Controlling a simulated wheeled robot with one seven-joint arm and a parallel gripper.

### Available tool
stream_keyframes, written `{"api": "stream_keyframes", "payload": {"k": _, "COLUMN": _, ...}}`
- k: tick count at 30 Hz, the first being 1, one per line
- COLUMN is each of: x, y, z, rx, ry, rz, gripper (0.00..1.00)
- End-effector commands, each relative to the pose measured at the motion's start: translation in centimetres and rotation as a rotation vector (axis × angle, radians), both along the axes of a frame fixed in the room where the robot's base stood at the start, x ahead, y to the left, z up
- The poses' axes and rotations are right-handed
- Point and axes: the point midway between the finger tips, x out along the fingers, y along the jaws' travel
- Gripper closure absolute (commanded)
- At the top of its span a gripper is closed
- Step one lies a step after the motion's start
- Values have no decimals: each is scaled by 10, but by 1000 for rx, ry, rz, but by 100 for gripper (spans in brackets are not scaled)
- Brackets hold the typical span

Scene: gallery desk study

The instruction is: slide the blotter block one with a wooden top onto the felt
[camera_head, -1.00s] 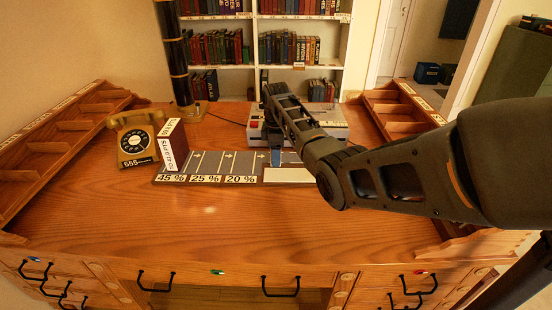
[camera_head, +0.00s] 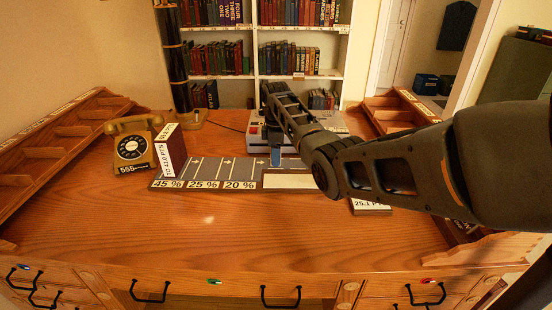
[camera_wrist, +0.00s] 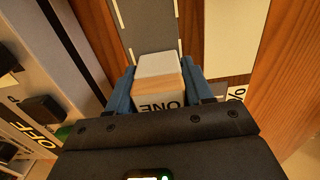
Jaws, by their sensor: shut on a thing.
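The blotter block (camera_wrist: 160,88) marked "ONE" is between the blue fingers of my gripper (camera_wrist: 158,76) in the wrist view. It shows a pale grey face and a wood-coloured face. The grey felt (camera_wrist: 146,27) with white lines lies just beyond it. I cannot tell whether block and felt touch. In the head view the felt (camera_head: 206,168) is a strip of arrowed lanes, with front labels 45 %, 25 % and 20 %. My gripper (camera_head: 276,156) is at its right part, with a blue finger showing; my arm hides much there. The block is not clearly visible in that view.
A dark red upright box (camera_head: 172,153) stands at the felt's left end, beside a telephone (camera_head: 133,146). A grey device (camera_head: 254,136) with switches stands behind the felt. A white card reading 25.1 (camera_head: 370,207) lies partly under my arm. The front desk top (camera_head: 210,230) is clear.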

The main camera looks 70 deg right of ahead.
Motion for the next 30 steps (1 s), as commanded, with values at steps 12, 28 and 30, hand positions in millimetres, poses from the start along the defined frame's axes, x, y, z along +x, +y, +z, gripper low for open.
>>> {"api": "stream_keyframes", "payload": {"k": 12, "x": 1, "y": -2, "z": 0, "rx": 1, "ry": 0, "rz": 0, "gripper": 81}}
{"api": "stream_keyframes", "payload": {"k": 28, "x": 1, "y": -2, "z": -4, "rx": 1, "ry": 0, "rz": 0, "gripper": 81}}
{"api": "stream_keyframes", "payload": {"k": 30, "x": 1, "y": -2, "z": -4, "rx": 1, "ry": 0, "rz": 0, "gripper": 48}}
